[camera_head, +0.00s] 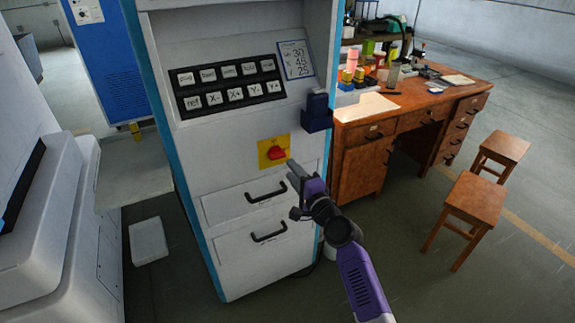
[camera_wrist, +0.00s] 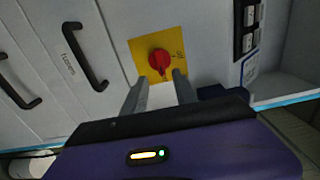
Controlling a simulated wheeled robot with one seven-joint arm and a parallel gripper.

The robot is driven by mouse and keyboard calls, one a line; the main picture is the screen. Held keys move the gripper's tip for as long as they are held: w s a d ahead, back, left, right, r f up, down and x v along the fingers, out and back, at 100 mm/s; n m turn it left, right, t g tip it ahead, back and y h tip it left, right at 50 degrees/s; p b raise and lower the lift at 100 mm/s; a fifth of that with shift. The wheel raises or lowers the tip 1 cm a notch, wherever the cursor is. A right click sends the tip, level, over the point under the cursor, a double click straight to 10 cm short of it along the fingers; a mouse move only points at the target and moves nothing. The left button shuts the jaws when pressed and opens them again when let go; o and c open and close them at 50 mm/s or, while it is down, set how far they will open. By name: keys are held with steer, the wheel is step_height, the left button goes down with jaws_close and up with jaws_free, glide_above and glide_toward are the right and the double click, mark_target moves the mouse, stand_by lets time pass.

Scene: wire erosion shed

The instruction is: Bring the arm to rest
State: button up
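My arm, purple and black, reaches up from the bottom right in the head view, its gripper (camera_head: 293,172) just in front of the white control cabinet (camera_head: 228,140). In the wrist view my gripper (camera_wrist: 160,88) has its two grey fingers spread apart with nothing between them. A red rotary switch (camera_head: 277,153) on a yellow plate sits on the cabinet front, close to the fingertips. In the wrist view the red switch (camera_wrist: 159,60) lies just beyond the fingertips; I see no clear contact.
Two drawers with black handles (camera_head: 268,232) are below the switch. A dark blue box (camera_head: 317,113) juts from the cabinet's right side. A wooden desk (camera_head: 400,110) with clutter and two stools (camera_head: 475,205) stand at right. A white machine (camera_head: 45,220) is at left.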

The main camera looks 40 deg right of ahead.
steer(key=shift+s+a, duration=0.15)
steer(key=shift+s, duration=0.3)
stand_by(0.3)
steer(key=s+a+n+g+y, duration=0.1)
steer(key=s+a+n, duration=0.6)
steer(key=s, duration=0.7)
steer(key=s+a+r+n+y, duration=0.1)
steer(key=s+a+n+y, duration=0.1)
steer(key=s+a+n, duration=0.5)
steer(key=s+a+n+g+y, duration=0.1)
steer(key=s+a+n, duration=0.6)
steer(key=s, duration=1.4)
steer(key=a+y, duration=0.1)
steer(key=a, duration=0.4)
steer(key=shift+s+r+g, duration=0.25)
steer(key=shift+s+g, duration=0.05)
